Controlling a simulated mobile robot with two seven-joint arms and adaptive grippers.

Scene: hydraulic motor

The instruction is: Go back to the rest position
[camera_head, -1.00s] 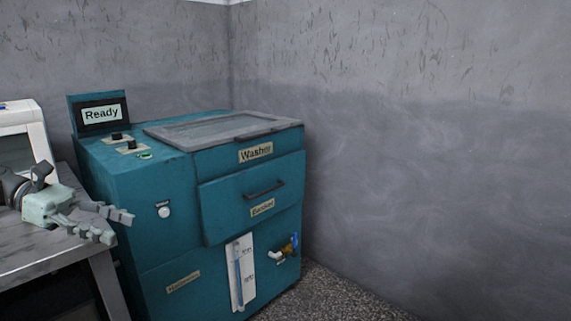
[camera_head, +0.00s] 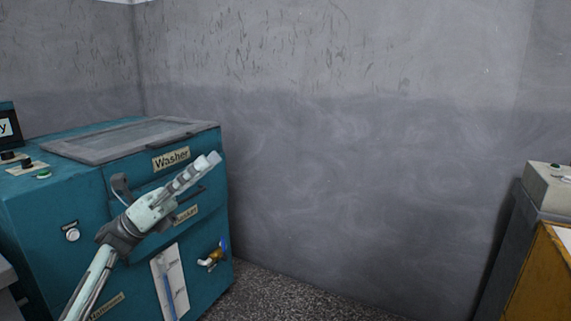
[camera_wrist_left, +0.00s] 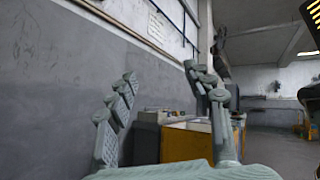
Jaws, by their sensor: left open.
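My left gripper (camera_head: 200,172) is in front of the teal washer (camera_head: 52,213) in the head view, its fingers pointing up and to the right. It covers part of the drawer front and its handle. In the left wrist view its two fingers (camera_wrist_left: 165,110) stand apart with nothing between them, so it is open and empty. Whether it touches the washer cannot be told. My right gripper is not in view.
The washer has a grey lid (camera_head: 125,138) and a yellow valve with a blue handle (camera_head: 213,255) low on its front. A grey wall (camera_head: 370,180) stands behind. A yellow cabinet (camera_head: 541,280) is at the right edge. Speckled floor (camera_head: 265,292) between them is clear.

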